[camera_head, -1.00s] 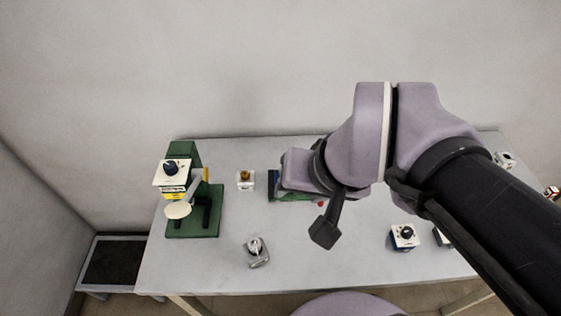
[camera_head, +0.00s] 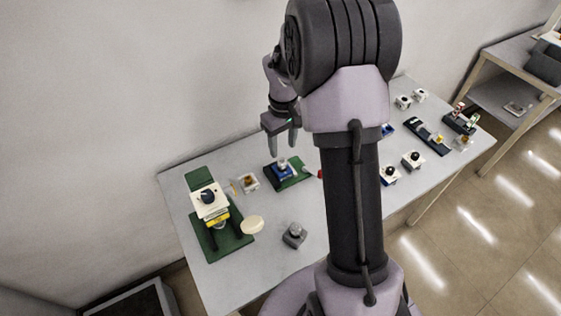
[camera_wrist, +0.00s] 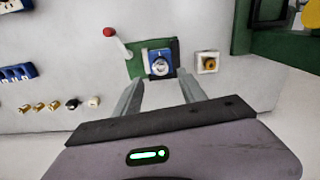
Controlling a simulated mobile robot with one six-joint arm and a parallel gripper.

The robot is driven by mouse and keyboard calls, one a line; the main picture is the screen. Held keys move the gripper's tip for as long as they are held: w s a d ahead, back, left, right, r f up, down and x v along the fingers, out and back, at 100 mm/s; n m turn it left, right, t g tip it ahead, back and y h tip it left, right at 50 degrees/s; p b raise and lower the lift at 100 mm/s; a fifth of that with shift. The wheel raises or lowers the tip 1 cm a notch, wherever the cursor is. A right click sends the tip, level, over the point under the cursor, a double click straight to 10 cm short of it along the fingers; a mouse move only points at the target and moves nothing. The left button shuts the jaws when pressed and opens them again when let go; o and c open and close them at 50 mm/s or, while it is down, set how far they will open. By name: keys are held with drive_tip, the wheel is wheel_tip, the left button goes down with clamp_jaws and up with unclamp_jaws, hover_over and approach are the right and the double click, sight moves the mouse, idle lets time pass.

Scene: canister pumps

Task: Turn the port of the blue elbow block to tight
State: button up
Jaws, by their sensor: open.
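A blue block (camera_head: 283,171) with a pale round port on its face, which looks like the blue elbow block, sits on a green base plate in the middle of the table. In the wrist view the blue block (camera_wrist: 161,64) lies just beyond the fingertips, its silver port facing me. Which way the port points is too small to tell. My gripper (camera_head: 283,148) is open and empty, fingers down, above the block and apart from it. In the wrist view my gripper (camera_wrist: 162,84) has its fingers spread to either side below the block.
A red-knobbed lever (camera_wrist: 110,33) stands beside the block. A white block with a brass fitting (camera_wrist: 208,62) is on its other side. A green pump stand (camera_head: 218,238) and a grey fitting (camera_head: 294,236) are nearby. Several small blocks lie on the table's right.

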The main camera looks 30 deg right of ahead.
sight(282, 161)
wheel_tip(282, 161, down, 7)
drive_tip(key=shift+r+b, duration=0.15)
drive_tip(key=shift+b, duration=0.75)
clamp_jaws()
